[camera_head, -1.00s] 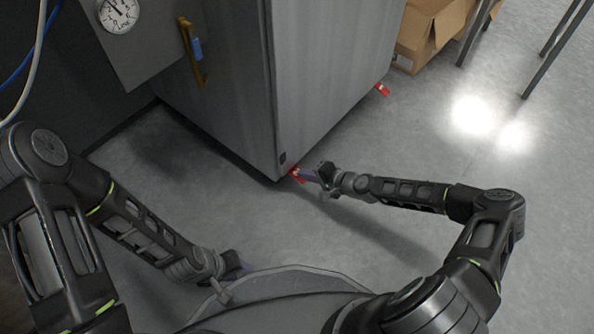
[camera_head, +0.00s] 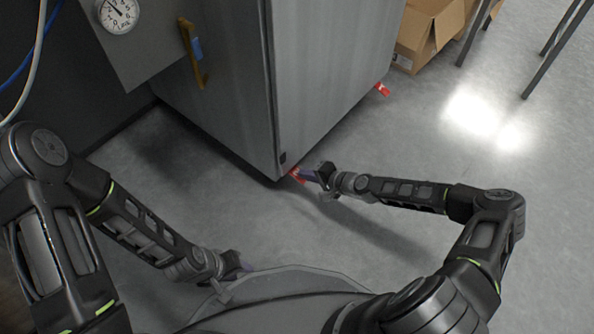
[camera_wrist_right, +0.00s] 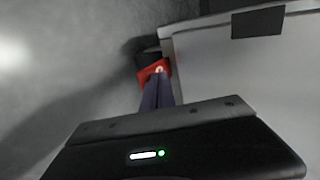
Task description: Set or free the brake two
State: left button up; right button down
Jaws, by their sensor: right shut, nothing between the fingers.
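A red brake pedal (camera_head: 297,174) sits low at the near bottom corner of the grey metal cabinet (camera_head: 330,70). It also shows in the right wrist view (camera_wrist_right: 152,70), right at the fingertips. My right gripper (camera_head: 307,175) is shut with nothing between its fingers. Its tips are at the red pedal and seem to touch it, and they hide part of it. A second red pedal (camera_head: 382,89) sticks out at the far bottom corner of the cabinet. My left gripper (camera_head: 245,268) hangs low at the left, away from the cabinet; its fingers are too small to read.
A gauge (camera_head: 118,14) and a yellow handle (camera_head: 190,50) are at the upper left, with hoses beside them. Cardboard boxes (camera_head: 425,35) and thin table legs (camera_head: 555,50) stand at the upper right.

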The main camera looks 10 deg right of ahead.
jog(key=shift+f, duration=0.1)
dwell(0.4)
jog(key=shift+f+b, duration=0.9)
jog(key=shift+b, duration=0.15)
jog(key=shift+r+p, duration=0.75)
jog(key=shift+r, duration=0.35)
jog(key=s+d+r, duration=0.1)
jog(key=s+d, duration=0.4)
jog(key=s, duration=0.2)
jog(key=shift+d+b, duration=0.4)
jog(key=shift+b, duration=0.05)
